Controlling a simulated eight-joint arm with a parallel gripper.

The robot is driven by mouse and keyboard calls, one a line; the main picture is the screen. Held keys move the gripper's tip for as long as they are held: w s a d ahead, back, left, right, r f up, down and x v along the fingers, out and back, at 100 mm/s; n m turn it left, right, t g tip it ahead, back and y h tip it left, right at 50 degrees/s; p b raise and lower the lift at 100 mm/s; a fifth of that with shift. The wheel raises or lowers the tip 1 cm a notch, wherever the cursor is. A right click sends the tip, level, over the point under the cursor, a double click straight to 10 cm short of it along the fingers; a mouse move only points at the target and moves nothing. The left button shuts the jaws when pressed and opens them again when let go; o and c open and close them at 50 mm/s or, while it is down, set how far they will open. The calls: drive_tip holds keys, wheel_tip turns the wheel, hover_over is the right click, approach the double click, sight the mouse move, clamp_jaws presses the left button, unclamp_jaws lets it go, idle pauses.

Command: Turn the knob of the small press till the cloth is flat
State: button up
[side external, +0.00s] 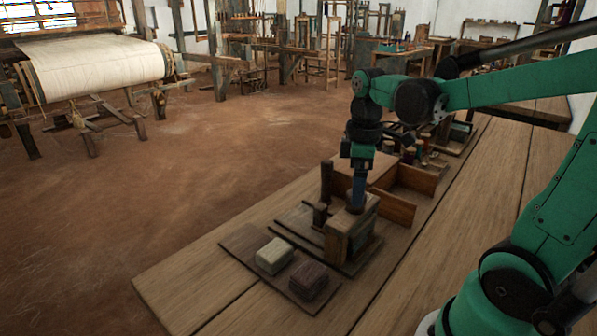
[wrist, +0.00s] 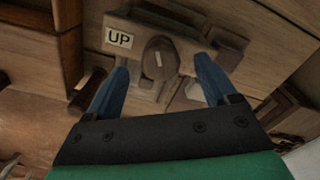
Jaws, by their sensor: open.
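The small wooden press (side external: 337,246) stands on the bench in the side view, and its beam (wrist: 187,46) fills the top middle of the wrist view. Its dark brown knob (wrist: 160,57) carries a short pale mark, beside a white label (wrist: 118,38) reading "UP". My gripper (wrist: 161,65) is open, with one blue finger on each side of the knob and visible gaps between. In the side view my gripper (side external: 358,193) points down over the press and hides the knob. I cannot make out the cloth inside the press clearly.
A dark board (side external: 248,238) in front of the press bears a cream folded block (side external: 274,255) and a dark brown one (side external: 309,280). An open wooden box (side external: 412,182) stands close behind the press. The bench (side external: 432,250) is bare to the right.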

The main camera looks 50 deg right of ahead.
drive_tip(key=shift+f, duration=0.9)
clamp_jaws()
drive_tip(key=shift+m, duration=0.4)
drive_tip(key=m, duration=0.5)
drive_tip(key=shift+m, duration=0.3)
drive_tip(key=m, duration=0.5)
drive_tip(key=shift+m, duration=0.3)
